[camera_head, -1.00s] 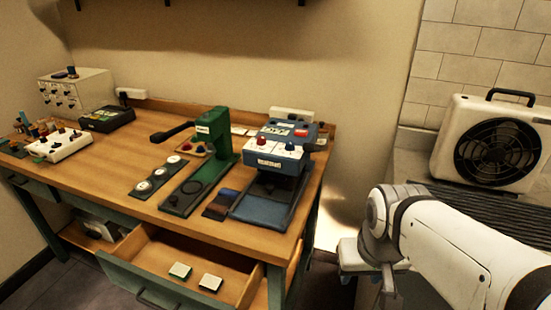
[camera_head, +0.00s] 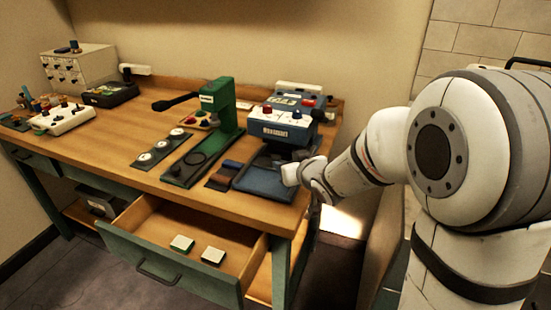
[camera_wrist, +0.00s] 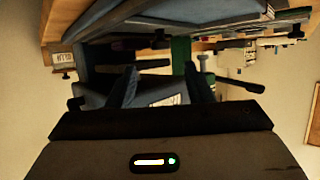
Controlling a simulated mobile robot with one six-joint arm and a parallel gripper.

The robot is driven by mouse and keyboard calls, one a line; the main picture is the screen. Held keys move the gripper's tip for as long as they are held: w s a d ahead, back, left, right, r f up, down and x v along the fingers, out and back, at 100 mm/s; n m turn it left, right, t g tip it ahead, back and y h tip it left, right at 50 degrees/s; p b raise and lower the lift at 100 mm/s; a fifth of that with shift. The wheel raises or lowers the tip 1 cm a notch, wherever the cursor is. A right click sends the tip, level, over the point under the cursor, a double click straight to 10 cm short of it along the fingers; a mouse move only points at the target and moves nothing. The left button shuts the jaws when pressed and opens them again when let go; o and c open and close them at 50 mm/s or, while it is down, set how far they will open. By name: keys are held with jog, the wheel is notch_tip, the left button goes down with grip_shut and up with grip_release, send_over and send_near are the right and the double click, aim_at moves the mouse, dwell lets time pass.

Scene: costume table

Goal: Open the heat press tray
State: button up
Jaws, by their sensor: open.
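The heat press (camera_head: 283,128) is a blue and white machine with red and dark knobs, at the right of the wooden table. Its blue tray (camera_head: 257,182) lies flat at the base, below the upper body. My arm reaches in from the right. In the head view its white end overlaps the tray's right side, and the fingers cannot be made out there. In the wrist view my gripper (camera_wrist: 163,82) is open, with two dark fingers apart. Blue-grey press parts show around and beyond the fingers. I cannot tell whether they touch the tray.
A green press (camera_head: 219,112) with a dark lever stands left of the heat press. A drawer (camera_head: 158,262) hangs open below, holding two small pads. A white control box (camera_head: 62,118) and a drawer cabinet (camera_head: 80,70) stand at far left. The middle-left tabletop is mostly clear.

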aim_at(277, 158)
jog(key=x, duration=0.7)
jog(key=shift+w+a+f, duration=0.1)
jog(key=shift+c, duration=0.4)
grip_shut()
